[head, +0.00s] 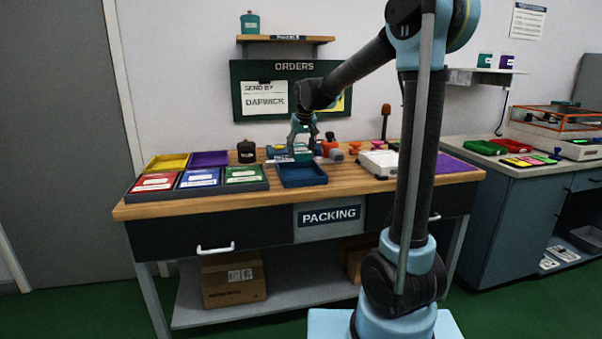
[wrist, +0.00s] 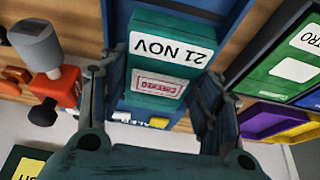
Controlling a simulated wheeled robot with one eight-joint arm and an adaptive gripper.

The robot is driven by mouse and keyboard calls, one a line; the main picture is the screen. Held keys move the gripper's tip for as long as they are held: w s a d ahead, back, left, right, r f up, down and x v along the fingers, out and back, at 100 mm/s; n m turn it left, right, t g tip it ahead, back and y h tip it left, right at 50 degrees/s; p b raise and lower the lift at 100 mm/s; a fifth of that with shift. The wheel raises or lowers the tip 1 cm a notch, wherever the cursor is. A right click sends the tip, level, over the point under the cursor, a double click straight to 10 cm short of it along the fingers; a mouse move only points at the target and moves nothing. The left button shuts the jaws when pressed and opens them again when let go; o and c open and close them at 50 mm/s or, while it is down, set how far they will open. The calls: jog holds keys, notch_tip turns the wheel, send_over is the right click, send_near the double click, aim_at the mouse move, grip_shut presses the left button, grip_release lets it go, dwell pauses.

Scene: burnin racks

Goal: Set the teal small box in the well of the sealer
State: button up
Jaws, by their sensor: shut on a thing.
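The teal small box (wrist: 172,55) is between the two fingers of my gripper (wrist: 155,95) in the wrist view. Its lid carries a "21 NOV" label and a red-framed mark. My gripper is shut on it. In the head view my gripper (head: 303,133) is over the back of the packing table, with the box (head: 302,152) small below it. A blue device (wrist: 130,116) with white lettering and a yellow part, seemingly the sealer, shows beyond the box in the wrist view. Its well cannot be made out, nor whether the box touches anything below.
An empty blue tray (head: 302,181) lies in front of my gripper. A rack of red, blue and green bins (head: 262,186) and a black container (head: 246,152) stand left. A red tool with a grey head (wrist: 42,62) is close beside my gripper. A white device (head: 378,163) stands right.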

notch_tip(320, 180, down, 8)
jog(key=shift+f, duration=0.1)
dwell(0.4)
jog(key=o, duration=1.1)
